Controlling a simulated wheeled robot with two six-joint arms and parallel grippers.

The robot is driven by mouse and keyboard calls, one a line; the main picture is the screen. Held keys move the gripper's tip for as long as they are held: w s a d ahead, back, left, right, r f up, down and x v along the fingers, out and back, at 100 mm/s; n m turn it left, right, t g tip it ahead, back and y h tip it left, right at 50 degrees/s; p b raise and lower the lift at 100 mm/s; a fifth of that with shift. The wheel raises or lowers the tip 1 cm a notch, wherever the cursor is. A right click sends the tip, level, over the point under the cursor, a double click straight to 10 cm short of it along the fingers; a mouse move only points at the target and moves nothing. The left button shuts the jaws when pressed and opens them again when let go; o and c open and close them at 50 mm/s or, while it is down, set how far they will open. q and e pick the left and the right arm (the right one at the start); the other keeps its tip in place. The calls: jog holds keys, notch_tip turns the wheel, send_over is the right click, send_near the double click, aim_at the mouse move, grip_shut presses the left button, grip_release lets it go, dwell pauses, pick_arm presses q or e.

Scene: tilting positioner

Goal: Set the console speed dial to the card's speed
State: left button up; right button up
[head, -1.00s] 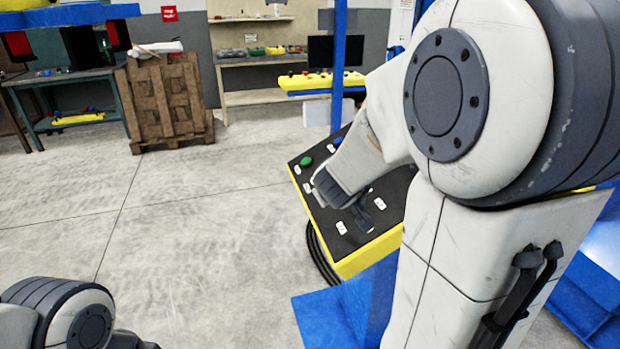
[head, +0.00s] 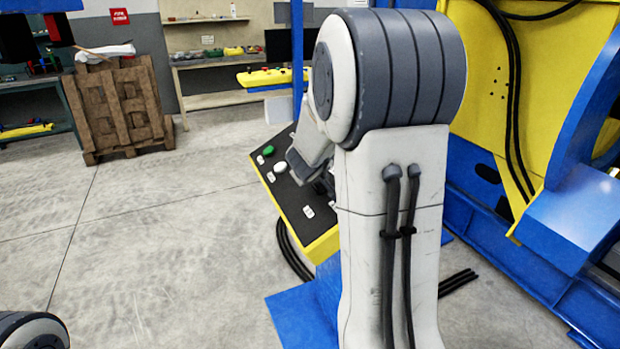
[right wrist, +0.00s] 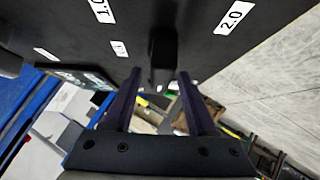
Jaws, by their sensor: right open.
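The console (head: 322,246) has a black sloping top and a yellow side, left of my right arm in the head view. A green button (head: 267,150) and white labels show on its top. In the right wrist view, a dark dial knob (right wrist: 163,48) stands out from the black panel (right wrist: 210,60), near labels reading 2.0 (right wrist: 234,17) and 1.0 (right wrist: 102,9). My right gripper (right wrist: 160,76) is open, its fingertips either side of the knob's near end; contact cannot be told. In the head view my right arm hides much of the console. I cannot identify the speed card. My left gripper is out of view.
A blue and yellow positioner frame (head: 545,100) stands on the right. Black cables (head: 292,252) lie by the console's foot, with a blue base plate (head: 305,310) in front. A wooden pallet stack (head: 120,108) stands at the back left. The floor on the left is clear.

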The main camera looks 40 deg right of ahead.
grip_shut()
jog(key=shift+r, duration=0.1)
